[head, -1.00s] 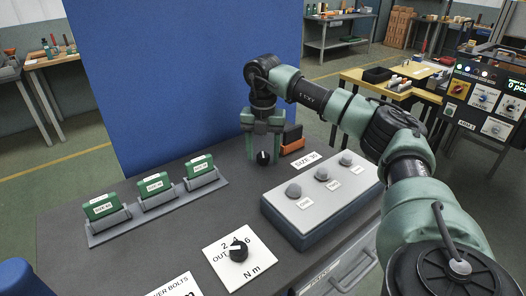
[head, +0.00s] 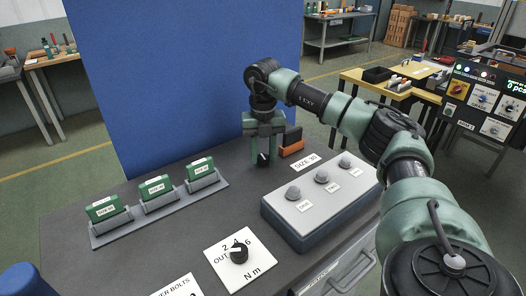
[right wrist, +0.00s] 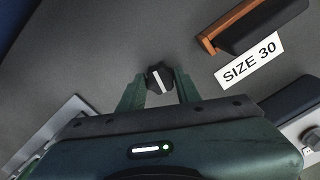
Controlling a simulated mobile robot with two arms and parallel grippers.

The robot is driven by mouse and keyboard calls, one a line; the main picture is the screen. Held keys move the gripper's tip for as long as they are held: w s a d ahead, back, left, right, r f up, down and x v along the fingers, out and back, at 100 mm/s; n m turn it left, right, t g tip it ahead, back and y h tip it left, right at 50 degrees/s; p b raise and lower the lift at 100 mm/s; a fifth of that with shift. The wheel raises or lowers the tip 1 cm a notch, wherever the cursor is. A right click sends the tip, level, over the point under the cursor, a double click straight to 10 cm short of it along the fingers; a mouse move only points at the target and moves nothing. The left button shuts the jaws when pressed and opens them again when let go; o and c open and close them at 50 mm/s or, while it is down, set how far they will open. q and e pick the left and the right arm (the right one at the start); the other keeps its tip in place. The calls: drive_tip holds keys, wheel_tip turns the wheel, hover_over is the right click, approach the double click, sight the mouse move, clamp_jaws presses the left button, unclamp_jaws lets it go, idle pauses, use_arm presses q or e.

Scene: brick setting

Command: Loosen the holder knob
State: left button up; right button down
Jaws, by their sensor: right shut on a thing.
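The small black knob (head: 263,160) with a white pointer line stands on the dark bench top in front of the blue panel. An orange and black holder (head: 292,142) is just to its right; it also shows in the right wrist view (right wrist: 232,27). My right gripper (head: 263,152) points down with its two green fingers on either side of the knob and is shut on it. In the right wrist view the knob (right wrist: 160,78) sits between the fingertips (right wrist: 160,92). My left gripper is not in view.
A grey rack (head: 160,210) with green cases is at the left. A raised grey box (head: 320,212) with several round buttons stands at the right. A "SIZE 30" label (head: 305,162) lies near the holder. A torque dial (head: 239,252) is at the front.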

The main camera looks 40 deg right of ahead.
drive_tip(key=n+p, duration=0.1)
drive_tip(key=n, duration=0.3)
drive_tip(key=shift+r+n, duration=0.15)
drive_tip(key=shift+n, duration=0.15)
drive_tip(key=n+p, duration=0.1)
drive_tip(key=n, duration=0.4)
drive_tip(key=shift+p, duration=0.4)
drive_tip(key=n, duration=0.5)
drive_tip(key=n+p, duration=0.1)
drive_tip(key=n, duration=0.4)
drive_tip(key=shift+w+d, duration=0.1)
drive_tip(key=shift+n, duration=0.3)
drive_tip(key=c, duration=1)
unclamp_jaws()
